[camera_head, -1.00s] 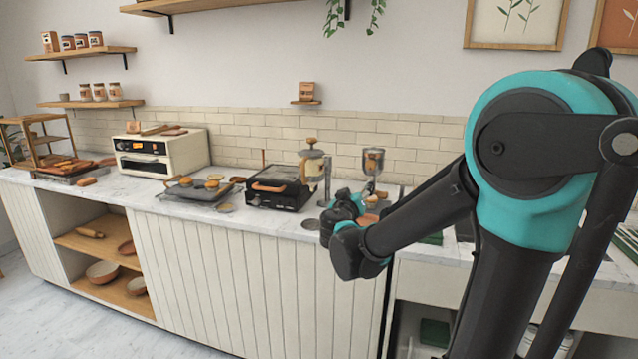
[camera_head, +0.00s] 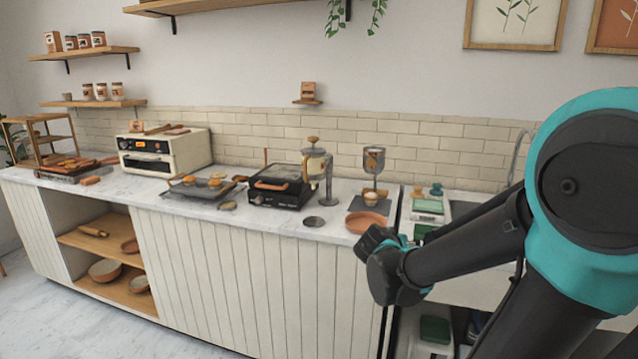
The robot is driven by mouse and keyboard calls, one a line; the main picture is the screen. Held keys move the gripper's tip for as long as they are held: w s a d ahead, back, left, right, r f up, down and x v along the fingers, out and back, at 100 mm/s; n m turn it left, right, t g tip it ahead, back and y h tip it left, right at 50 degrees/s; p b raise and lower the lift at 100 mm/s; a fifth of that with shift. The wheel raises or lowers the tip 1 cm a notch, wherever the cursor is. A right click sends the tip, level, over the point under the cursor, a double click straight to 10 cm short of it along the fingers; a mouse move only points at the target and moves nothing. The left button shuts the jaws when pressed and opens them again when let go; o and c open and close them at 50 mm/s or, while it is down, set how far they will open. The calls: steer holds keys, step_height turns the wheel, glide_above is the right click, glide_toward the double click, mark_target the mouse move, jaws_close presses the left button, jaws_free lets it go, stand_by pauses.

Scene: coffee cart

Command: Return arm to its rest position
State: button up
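My arm, black with teal joints, reaches in from the right side of the head view. Its forearm slopes down and left to the wrist, which is in front of the counter's front edge. My gripper is hidden behind or folded against the wrist, so its fingers do not show clearly. I cannot tell whether it holds anything. A terracotta plate (camera_head: 366,222) lies on the counter just behind the wrist, apart from it as far as I can see.
The white marble counter (camera_head: 262,222) carries a toaster oven (camera_head: 164,152), a black grill (camera_head: 280,186), a press (camera_head: 316,165) and a dispenser (camera_head: 374,163). A green-and-white scale (camera_head: 428,207) stands right of the plate. Open shelves (camera_head: 100,245) are at lower left.

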steer(key=s+a+f+g+y, duration=0.2)
steer(key=s+f+g+y, duration=0.1)
steer(key=s+f, duration=0.4)
steer(key=s+a+f+n+g+y, duration=0.1)
steer(key=s+a+f+g+y, duration=0.1)
steer(key=s+f, duration=0.5)
steer(key=s+g+y, duration=0.1)
steer(key=s, duration=0.3)
steer(key=shift+s+a+f+y, duration=0.2)
steer(key=shift+y, duration=0.1)
steer(key=shift+c, duration=0.6)
